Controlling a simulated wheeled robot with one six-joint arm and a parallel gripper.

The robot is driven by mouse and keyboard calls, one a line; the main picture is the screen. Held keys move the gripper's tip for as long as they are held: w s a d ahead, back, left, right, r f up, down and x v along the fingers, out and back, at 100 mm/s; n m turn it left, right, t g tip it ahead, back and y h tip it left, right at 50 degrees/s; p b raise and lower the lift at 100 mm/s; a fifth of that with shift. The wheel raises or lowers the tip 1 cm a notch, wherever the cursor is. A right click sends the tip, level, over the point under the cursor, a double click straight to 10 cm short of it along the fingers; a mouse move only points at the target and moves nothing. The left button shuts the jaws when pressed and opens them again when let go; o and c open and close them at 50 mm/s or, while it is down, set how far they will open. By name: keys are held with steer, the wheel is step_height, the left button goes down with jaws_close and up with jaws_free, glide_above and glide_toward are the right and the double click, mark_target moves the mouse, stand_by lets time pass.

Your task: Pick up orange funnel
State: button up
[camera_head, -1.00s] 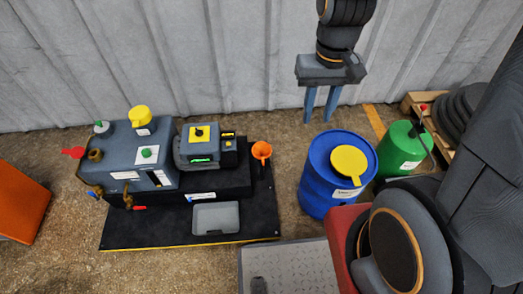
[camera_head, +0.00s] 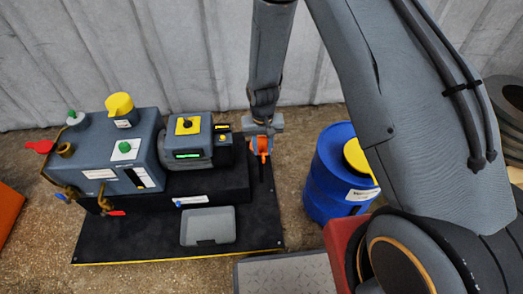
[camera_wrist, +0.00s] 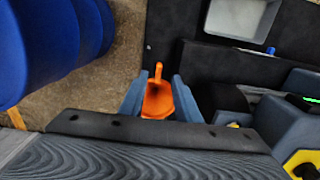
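The orange funnel (camera_head: 262,145) is at the right end of the black platform, beside the grey machine in the head view. My gripper (camera_head: 262,150) is over it, pointing down, and hides part of it. In the wrist view the orange funnel (camera_wrist: 158,98) lies between the two grey-blue fingers of my gripper (camera_wrist: 159,82), its narrow spout or handle pointing up in the picture. The fingers are apart, one on each side of the funnel. Whether either touches it is hard to tell.
The grey machine (camera_head: 186,140) with yellow and green parts stands close left of the funnel. A grey tray (camera_head: 208,226) lies on the black platform (camera_head: 150,235). A blue drum (camera_head: 328,180) stands to the right, across bare floor. A corrugated wall (camera_head: 180,50) is behind.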

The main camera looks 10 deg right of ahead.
mark_target(263, 155)
steer(key=f, duration=0.3)
steer(key=f+b, duration=0.1)
steer(key=f, duration=0.3)
steer(key=shift+w+d, duration=0.15)
steer(key=shift+w, duration=0.05)
jaws_close()
